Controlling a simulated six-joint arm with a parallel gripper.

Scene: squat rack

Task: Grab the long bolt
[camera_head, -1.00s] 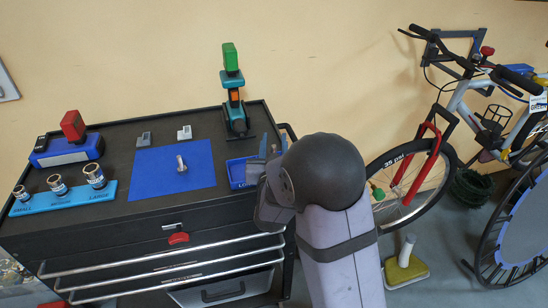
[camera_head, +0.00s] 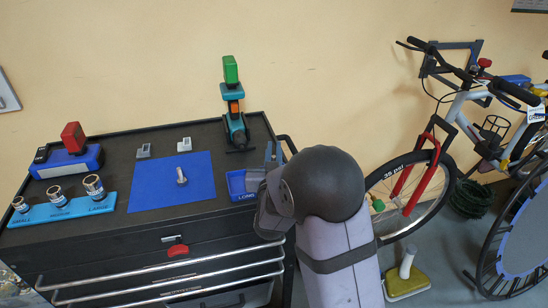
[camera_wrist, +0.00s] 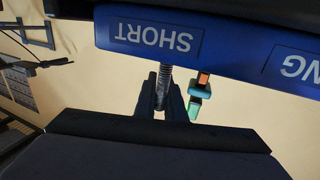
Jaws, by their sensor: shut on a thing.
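My gripper (camera_wrist: 163,100) is shut on a threaded bolt (camera_wrist: 165,76), seen between its fingers in the wrist view. The bolt is next to the blue bin (camera_wrist: 215,50), whose labels appear upside down as SHORT and a partial NG. The bolt's length and its far end are hidden. In the head view my gripper (camera_head: 272,165) is at the right end of the blue bin (camera_head: 237,186) marked LONG, mostly blocked by my own arm. Another metal bolt or pin (camera_head: 181,175) stands on the blue mat (camera_head: 155,192).
A teal tool with a green block (camera_head: 234,110) stands behind the bin. Sockets on a light-blue holder (camera_head: 62,212) and a blue-and-red box (camera_head: 70,158) are at left. A bicycle (camera_head: 450,130) is at right.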

